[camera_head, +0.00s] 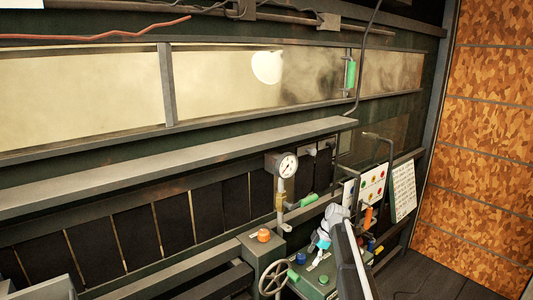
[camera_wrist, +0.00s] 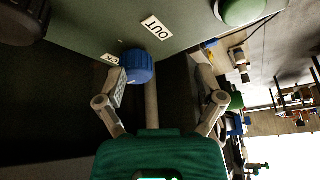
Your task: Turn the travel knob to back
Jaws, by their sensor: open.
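A blue knob (camera_wrist: 138,67) on the grey-green panel (camera_wrist: 185,40) shows in the wrist view. It is beside a label ending in "CK" (camera_wrist: 110,58), which is partly hidden. I cannot read a travel mark, so I cannot confirm that this is the travel knob. My gripper (camera_wrist: 161,80) is open, with the knob between its fingers but nearer the left one. I cannot tell whether that finger touches it. In the head view the console (camera_head: 316,284) carries several knobs, and my gripper is small and partly hidden there.
An "OUT" label (camera_wrist: 157,27) and a green knob (camera_wrist: 242,10) are farther along the panel. A dark round knob (camera_wrist: 22,20) is at the upper left. In the head view a handwheel (camera_head: 273,279), an orange button (camera_head: 264,236) and a gauge (camera_head: 287,166) stand left of the console.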

